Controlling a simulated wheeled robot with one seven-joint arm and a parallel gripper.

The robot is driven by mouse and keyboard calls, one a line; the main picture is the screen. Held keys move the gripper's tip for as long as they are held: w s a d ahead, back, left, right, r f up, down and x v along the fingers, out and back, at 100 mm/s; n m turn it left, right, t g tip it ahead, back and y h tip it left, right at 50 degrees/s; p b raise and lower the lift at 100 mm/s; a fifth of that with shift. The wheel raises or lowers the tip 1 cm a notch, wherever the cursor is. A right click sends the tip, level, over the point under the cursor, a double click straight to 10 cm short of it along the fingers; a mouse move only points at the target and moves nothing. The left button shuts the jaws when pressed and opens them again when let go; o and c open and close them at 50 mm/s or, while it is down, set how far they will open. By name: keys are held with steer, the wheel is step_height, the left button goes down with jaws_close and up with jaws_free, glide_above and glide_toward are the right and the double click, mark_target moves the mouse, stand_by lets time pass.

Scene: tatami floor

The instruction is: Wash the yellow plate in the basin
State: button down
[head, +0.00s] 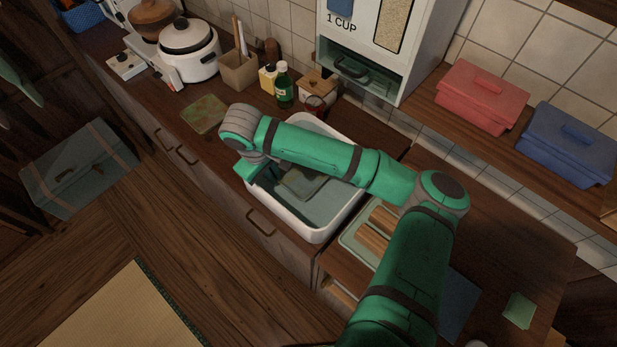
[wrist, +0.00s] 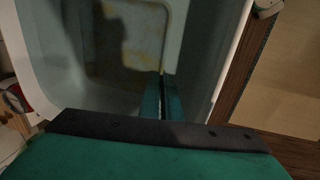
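A white basin (head: 318,232) is set in the counter and holds bluish water. A squarish plate (wrist: 125,45), pale with yellow-brown patches, is in the basin in the wrist view. It also shows dimly in the head view (head: 302,184), partly under my arm. I take it for the yellow plate, though its colour is dull in shadow. My gripper (wrist: 161,78) is down inside the basin, its two green fingers close together with the plate's near edge at their tips. It appears shut on that edge. In the head view my gripper (head: 268,176) is partly hidden by my wrist.
A yellow-green square piece (head: 205,114) lies on the counter left of the basin. A green bottle (head: 284,85), a yellow bottle (head: 267,77) and a wooden-lidded jar (head: 317,84) stand behind. A rack (head: 352,240) with wooden pieces is right of the basin, partly behind my arm.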

mark_target(288, 189)
steer(key=shift+s+d, duration=1.8)
steer(key=shift+w+a, duration=1.8)
steer(key=shift+d, duration=0.1)
steer(key=shift+s+d, duration=0.8)
steer(key=shift+s, duration=0.1)
step_height(288, 189, up, 12)
steer(key=shift+f, duration=0.25)
steer(key=shift+r, duration=0.1)
stand_by(0.4)
